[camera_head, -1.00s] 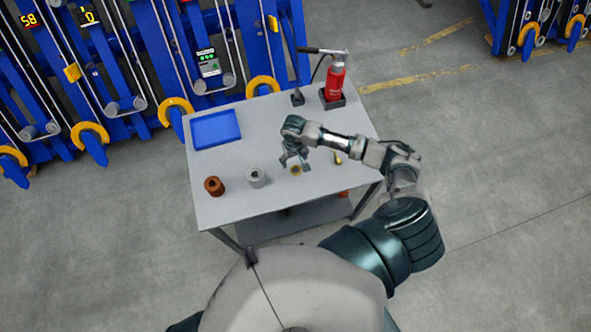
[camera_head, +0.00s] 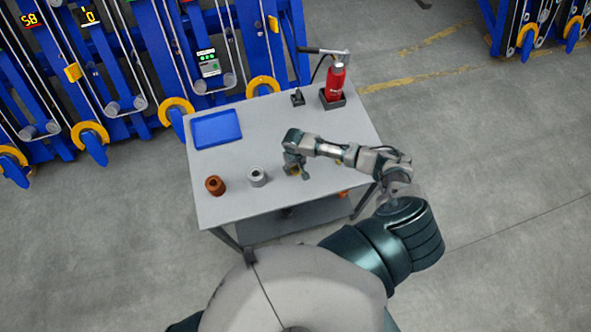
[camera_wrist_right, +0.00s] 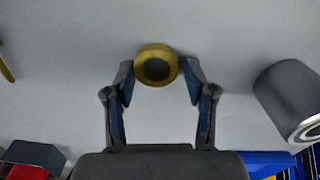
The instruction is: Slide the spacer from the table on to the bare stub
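A short brass-yellow ring, which looks like the spacer (camera_wrist_right: 141,72), lies on the grey table (camera_head: 235,208) near its front edge. It also shows partly behind the fingers in the head view (camera_head: 294,171). My right gripper (camera_head: 297,168) is low over the table at the ring. In the wrist view my right gripper (camera_wrist_right: 159,70) is open, with one fingertip on each side of the ring and small gaps visible. I cannot tell which part is the bare stub. My left gripper is not in view.
A brown cylinder (camera_head: 215,185) and a grey cylinder (camera_head: 258,177) stand left of the ring. A blue tray (camera_head: 216,129) and a red bottle-like tool (camera_head: 335,82) are at the back. Blue frames (camera_head: 150,50) with yellow rings stand behind the table. Another yellow piece (camera_wrist_right: 6,68) lies nearby.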

